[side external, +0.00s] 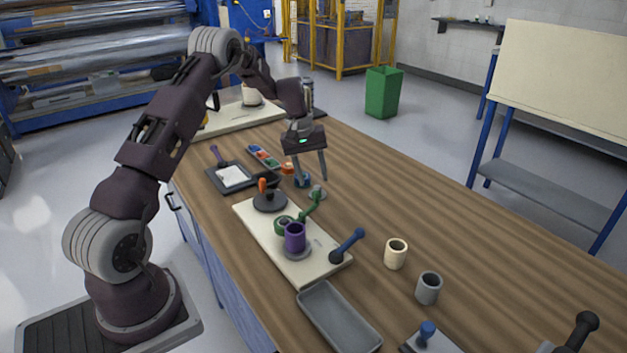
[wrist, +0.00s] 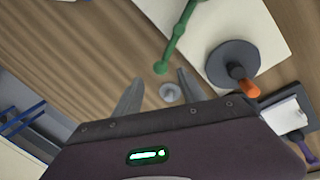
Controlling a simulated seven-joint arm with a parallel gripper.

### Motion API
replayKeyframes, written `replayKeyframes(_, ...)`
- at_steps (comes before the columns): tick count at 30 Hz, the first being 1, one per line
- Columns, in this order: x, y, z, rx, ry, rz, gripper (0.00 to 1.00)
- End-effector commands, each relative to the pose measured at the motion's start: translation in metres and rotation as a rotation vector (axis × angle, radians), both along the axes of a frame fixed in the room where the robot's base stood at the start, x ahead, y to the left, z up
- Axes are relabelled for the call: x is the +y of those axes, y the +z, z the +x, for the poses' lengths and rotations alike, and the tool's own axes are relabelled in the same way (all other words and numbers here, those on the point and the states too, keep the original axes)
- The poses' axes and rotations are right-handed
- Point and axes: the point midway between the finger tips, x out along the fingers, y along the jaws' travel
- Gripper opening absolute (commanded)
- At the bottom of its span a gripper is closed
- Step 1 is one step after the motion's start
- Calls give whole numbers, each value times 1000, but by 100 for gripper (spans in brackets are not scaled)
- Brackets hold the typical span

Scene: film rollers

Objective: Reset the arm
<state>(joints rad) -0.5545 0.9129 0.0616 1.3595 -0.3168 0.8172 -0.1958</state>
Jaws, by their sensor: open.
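My gripper (side external: 309,166) hangs above the wooden workbench (side external: 450,230), fingers pointing down and spread apart with nothing held. In the wrist view the open fingers (wrist: 157,88) show with a small grey round piece (wrist: 171,93) between them in the picture, on the bench below. A green handle (wrist: 174,40) reaches toward that piece; it also shows in the side view (side external: 311,205). My arm stretches from its base at the left out over the bench.
A grey tray (side external: 338,318), a cream cup (side external: 395,254) and a grey cup (side external: 428,288) stand nearer. The bench's right side is mostly clear.

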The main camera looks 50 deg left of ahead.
Motion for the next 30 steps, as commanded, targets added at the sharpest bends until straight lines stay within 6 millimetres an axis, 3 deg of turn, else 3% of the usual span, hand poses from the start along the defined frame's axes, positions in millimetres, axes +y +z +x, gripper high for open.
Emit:
replayKeyframes(5,-4,8,0,-6,-12,5,48)
replayKeyframes(8,-33,54,-5,-36,-89,37,48)
replayKeyframes(10,-71,105,-20,-70,-185,74,48)
replayKeyframes(12,-114,154,-49,-108,-296,118,48)
replayKeyframes(14,-150,188,-82,-142,-395,157,48)
replayKeyframes(15,-171,207,-108,-166,-459,184,48)
replayKeyframes(18,-216,235,-179,-225,-616,254,48)
replayKeyframes(21,-243,239,-246,-281,-755,323,48)
replayKeyframes(24,-255,228,-295,-320,-854,375,48)
replayKeyframes(27,-258,218,-321,-344,-908,408,48)
replayKeyframes(30,-259,214,-330,-352,-929,420,48)
